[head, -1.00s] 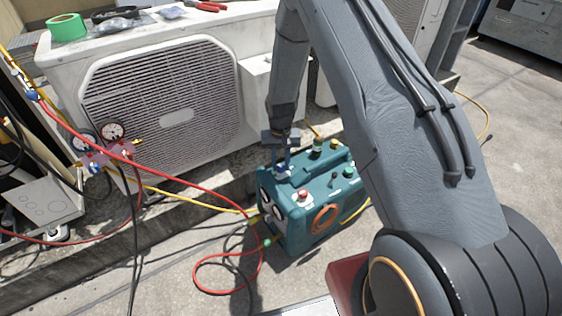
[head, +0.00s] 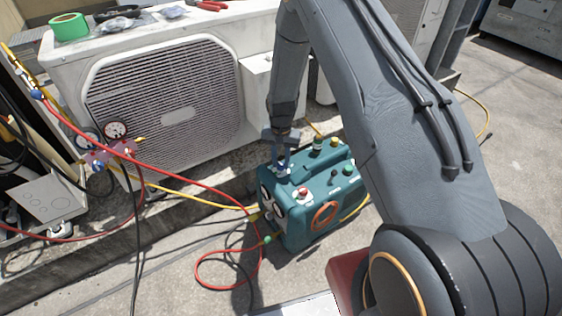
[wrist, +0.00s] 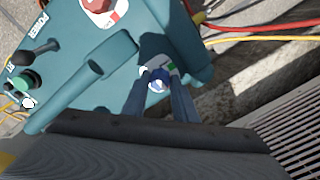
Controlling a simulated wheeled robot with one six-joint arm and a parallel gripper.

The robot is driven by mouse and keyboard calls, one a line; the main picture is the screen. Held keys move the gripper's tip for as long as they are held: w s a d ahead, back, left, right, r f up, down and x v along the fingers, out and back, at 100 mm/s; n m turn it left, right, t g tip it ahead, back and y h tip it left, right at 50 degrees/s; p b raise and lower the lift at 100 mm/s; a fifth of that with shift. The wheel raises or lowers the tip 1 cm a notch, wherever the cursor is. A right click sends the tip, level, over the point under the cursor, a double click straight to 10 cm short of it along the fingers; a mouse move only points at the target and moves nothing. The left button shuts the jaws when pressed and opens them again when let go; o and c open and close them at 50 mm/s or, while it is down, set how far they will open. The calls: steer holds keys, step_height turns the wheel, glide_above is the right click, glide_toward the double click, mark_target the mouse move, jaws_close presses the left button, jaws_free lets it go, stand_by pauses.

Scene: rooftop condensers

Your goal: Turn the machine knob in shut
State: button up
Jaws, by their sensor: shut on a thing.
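The teal machine (head: 311,196) stands on the concrete below my arm, with gauges on its front face and several knobs on top. The machine knob, a small blue one (wrist: 158,84), sits on a pale label plate with a green mark in the wrist view. My gripper (head: 281,166) points down at the machine's top near its front end. In the wrist view its two fingers (wrist: 160,95) are on either side of the blue knob and closed on it. The fingers hide part of the knob, and I cannot read its turn position.
A red-and-white knob (wrist: 103,8), a teal handle (wrist: 70,88) and a black toggle (wrist: 38,52) are nearby on the machine. Red hoses (head: 200,286) lie on the ground. The condenser (head: 165,95) stands behind; pavement at right is open.

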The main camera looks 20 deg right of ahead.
mark_target(281, 164)
steer(key=o, duration=1)
steer(key=shift+o, duration=0.2)
steer(key=shift+r+p, duration=0.7)
steer(key=shift+r, duration=3.25)
